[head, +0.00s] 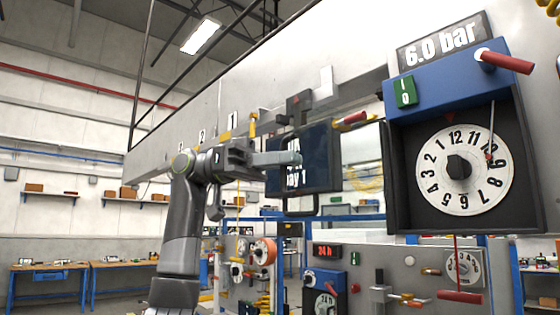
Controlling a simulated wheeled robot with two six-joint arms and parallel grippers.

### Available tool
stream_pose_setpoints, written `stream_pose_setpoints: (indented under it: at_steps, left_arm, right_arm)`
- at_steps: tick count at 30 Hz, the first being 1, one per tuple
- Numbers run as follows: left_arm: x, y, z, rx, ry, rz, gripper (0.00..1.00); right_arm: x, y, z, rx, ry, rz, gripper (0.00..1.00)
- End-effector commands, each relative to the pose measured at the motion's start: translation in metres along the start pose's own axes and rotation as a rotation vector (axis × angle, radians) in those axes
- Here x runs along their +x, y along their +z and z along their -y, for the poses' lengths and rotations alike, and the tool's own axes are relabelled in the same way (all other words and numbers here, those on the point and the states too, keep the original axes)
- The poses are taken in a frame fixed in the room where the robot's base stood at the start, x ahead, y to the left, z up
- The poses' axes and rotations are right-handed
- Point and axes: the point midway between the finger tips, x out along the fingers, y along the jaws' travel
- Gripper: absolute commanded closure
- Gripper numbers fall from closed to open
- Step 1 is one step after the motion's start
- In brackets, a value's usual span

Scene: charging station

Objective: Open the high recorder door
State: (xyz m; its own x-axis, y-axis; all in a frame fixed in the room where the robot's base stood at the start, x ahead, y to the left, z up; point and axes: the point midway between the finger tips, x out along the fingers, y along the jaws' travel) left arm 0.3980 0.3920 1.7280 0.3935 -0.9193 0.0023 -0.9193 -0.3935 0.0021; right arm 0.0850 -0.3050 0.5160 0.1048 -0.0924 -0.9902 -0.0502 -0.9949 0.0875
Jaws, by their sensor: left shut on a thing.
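The high recorder (400,195) is on the grey wall at the upper right, with a blue top and a black case. Its round white dial (475,150) faces me, and no door frame crosses it. A black-framed door (335,185) stands out to the left of the case, swung away from the dial. My left gripper (287,158) reaches in from the left and is shut on the door's far side; the exact part gripped is hard to tell against the dark panel. My right gripper is not in view.
A red handle (505,62) sticks out from the recorder's top. A second red-tipped handle (350,119) is above the door. Lower panels (400,265) carry dials and knobs. Workbenches (75,270) stand at the far left. The space left of my arm looks clear.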

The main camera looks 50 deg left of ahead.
Motion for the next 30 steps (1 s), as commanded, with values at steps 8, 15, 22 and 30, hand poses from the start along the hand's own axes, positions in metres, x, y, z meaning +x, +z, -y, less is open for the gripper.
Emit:
stream_pose_setpoints:
  at_steps: [8, 15, 22, 30]
  left_arm:
    - [0.0011, 0.001, 0.002, -0.003, -0.002, 0.003, 1.0]
    - [0.0012, 0.001, 0.002, -0.004, -0.001, 0.003, 1.0]
    - [0.0013, 0.0009, 0.0018, -0.003, -0.001, 0.002, 0.73]
    - [0.0005, 0.0005, 0.0015, -0.002, 0.0, 0.001, 0.73]
  right_arm:
    - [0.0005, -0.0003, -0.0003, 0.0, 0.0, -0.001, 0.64]
    - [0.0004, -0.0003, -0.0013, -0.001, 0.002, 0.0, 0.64]
    - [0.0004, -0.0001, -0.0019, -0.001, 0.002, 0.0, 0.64]
    - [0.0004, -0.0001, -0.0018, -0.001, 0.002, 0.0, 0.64]
